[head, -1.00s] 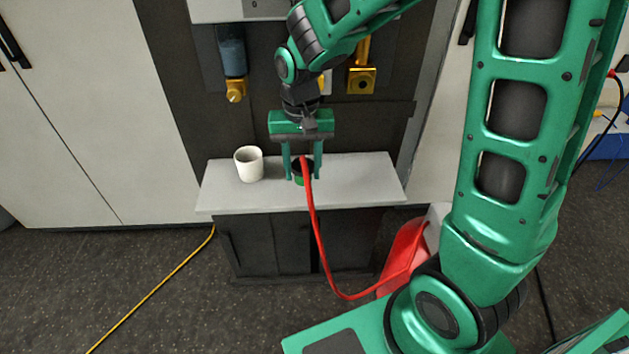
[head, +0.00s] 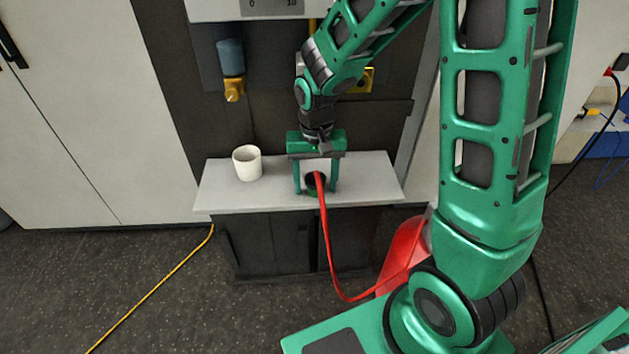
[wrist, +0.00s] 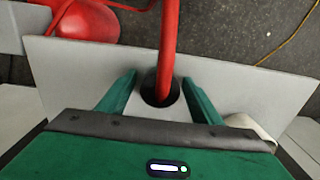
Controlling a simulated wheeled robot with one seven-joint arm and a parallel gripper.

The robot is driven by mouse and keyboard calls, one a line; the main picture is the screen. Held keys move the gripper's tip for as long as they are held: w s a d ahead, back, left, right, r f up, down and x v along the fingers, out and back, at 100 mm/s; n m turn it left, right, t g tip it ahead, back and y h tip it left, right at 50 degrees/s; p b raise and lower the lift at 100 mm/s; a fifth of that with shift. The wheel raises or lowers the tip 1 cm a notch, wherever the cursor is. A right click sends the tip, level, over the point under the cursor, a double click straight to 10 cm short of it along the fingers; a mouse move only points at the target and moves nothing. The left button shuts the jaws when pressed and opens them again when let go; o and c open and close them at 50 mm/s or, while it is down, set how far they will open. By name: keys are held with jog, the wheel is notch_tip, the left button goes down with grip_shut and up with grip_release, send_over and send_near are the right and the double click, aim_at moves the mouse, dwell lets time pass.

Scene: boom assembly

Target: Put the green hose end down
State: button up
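The hose end (head: 315,182) shows a dark round top with the red hose (head: 328,245) running out of it. It appears to stand upright on the light grey shelf (head: 375,180), near its front edge. My gripper (head: 316,190) is pointed down around it, with one finger on each side. In the wrist view the dark top of the hose end (wrist: 151,88) sits between my two fingers (wrist: 160,88), with pale shelf showing on both sides. The gripper looks open and apart from it. Its green lower part is mostly hidden.
A white cup (head: 247,164) stands on the shelf to the left. Brass fittings (head: 233,90) are on the wall above. The hose hangs over the shelf's front edge to a red object (head: 402,258) on the right. A yellow cable (head: 160,283) lies on the floor.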

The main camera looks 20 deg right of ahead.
aim_at(316, 174)
jog(key=shift+r, duration=0.15)
notch_tip(316, 174, up, 12)
jog(key=shift+f, duration=0.1)
dwell(0.6)
jog(key=s+d+m, duration=0.1)
jog(key=s+d, duration=0.8)
jog(key=s, duration=0.2)
jog(key=s+d+r+m, duration=0.1)
jog(key=s+d, duration=0.7)
jog(key=s, duration=0.4)
jog(key=shift+s+d+r+m, duration=0.25)
jog(key=shift+d+r+m, duration=0.05)
jog(key=shift+d+m, duration=0.1)
jog(key=shift+w+f, duration=0.25)
jog(key=shift+w, duration=0.4)
